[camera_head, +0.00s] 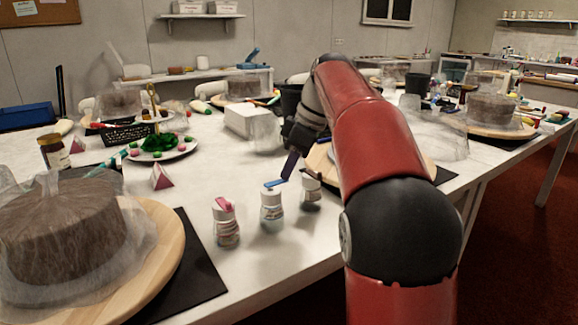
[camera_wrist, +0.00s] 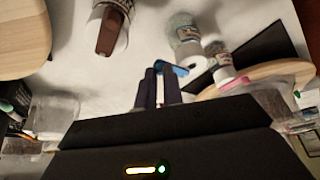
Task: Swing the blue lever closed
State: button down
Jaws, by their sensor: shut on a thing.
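The blue lever (camera_head: 276,183) sits at the top of a small white-capped bottle (camera_head: 271,212) in the middle of a row of three. It stands out from the cap rather than lying flat on it. My gripper (camera_head: 289,168) reaches down from the upper right with its dark fingers at the lever. In the wrist view, my gripper (camera_wrist: 159,72) is shut, with the blue lever (camera_wrist: 178,69) at its fingertips. The bottle (camera_wrist: 185,33) stands beyond the fingertips there. The fingers partly hide the lever, so its exact angle is hard to tell.
A pink-lidded bottle (camera_head: 226,224) stands left of the blue one, and a brown-lidded bottle (camera_head: 311,191) stands close on its right. A covered cake (camera_head: 65,235) on a wooden turntable fills the left front. A plate of green decorations (camera_head: 160,146) lies behind.

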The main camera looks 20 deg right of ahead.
jog(key=shift+s+a+m+t+h, duration=0.35)
jog(key=shift+s+a+m+h, duration=0.55)
jog(key=shift+m, duration=2.1)
jog(key=shift+s+a+m+t+h, duration=0.45)
jog(key=shift+s+m+h, duration=0.7)
jog(key=shift+m, duration=1.85)
jog(key=shift+s+a+m+t+h, duration=0.2)
jog(key=shift+s+a+m+h, duration=0.7)
jog(key=shift+m, duration=2.1)
jog(key=shift+s+d, duration=0.1)
jog(key=shift+s, duration=0.05)
jog(key=c, duration=1.5)
grip_release()
